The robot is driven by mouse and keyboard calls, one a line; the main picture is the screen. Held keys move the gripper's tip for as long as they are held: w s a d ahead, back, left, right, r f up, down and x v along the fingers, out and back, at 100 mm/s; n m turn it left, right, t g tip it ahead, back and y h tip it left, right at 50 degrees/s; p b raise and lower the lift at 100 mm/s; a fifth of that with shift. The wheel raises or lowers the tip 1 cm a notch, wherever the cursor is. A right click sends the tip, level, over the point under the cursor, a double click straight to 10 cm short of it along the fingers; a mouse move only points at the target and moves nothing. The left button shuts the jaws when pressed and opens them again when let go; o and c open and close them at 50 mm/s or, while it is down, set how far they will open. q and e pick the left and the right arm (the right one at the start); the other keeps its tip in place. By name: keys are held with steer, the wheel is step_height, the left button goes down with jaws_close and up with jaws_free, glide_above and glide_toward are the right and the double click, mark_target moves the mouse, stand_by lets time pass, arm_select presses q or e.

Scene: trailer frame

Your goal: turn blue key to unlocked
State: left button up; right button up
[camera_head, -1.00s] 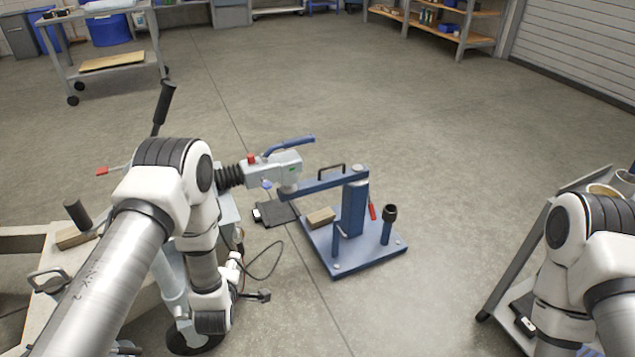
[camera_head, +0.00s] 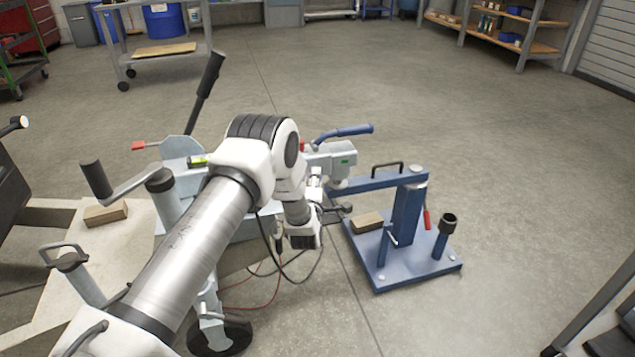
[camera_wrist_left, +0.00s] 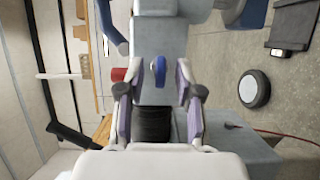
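The blue key (camera_wrist_left: 159,70) shows in the left wrist view as a small blue oval on the grey coupler head (camera_wrist_left: 158,55). My left gripper (camera_wrist_left: 161,92) is open and empty, with one finger on each side of the key's line. The key appears just beyond the fingertips; I cannot tell any touch. In the head view, the coupler head (camera_head: 333,158) shows behind my left arm, and my left gripper (camera_head: 318,190) is mostly hidden beside it. The key is hidden there. My right gripper is not in view.
A blue handle (camera_head: 345,132) rises above the coupler. A crank jack (camera_head: 160,195) and a tall black-gripped lever (camera_head: 205,90) stand to the left. Open floor lies to the right.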

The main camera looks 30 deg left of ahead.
arm_select(q)
steer(key=shift+x, duration=0.9)
jaws_close()
